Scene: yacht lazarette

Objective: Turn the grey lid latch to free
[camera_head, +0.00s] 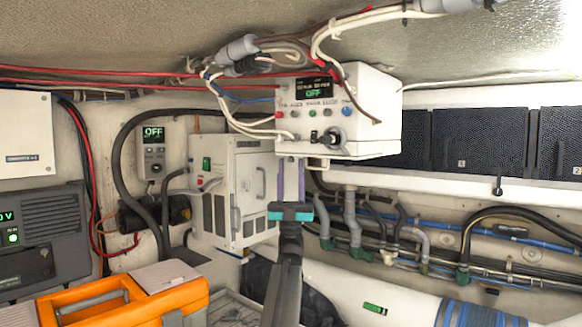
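My gripper (291,163) is in the middle of the view, pointing away from me. Its two purple fingers stand apart with a gap between them, and nothing shows in the gap. The teal crosspiece (290,212) sits below them. The fingertips are just under the white control box (370,105) in the picture; I cannot tell whether they touch it. I cannot clearly pick out a grey lid latch. A small dark latch-like piece (498,185) hangs at the lower edge of the black panels (478,141) at right, well away from my gripper.
A white cabinet (222,190) with handles stands left of my gripper. An orange toolbox (130,300) is at the lower left, beside a dark grey unit (45,225). Pipes and hoses (400,240) run along the right wall. Cables hang around the control box.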

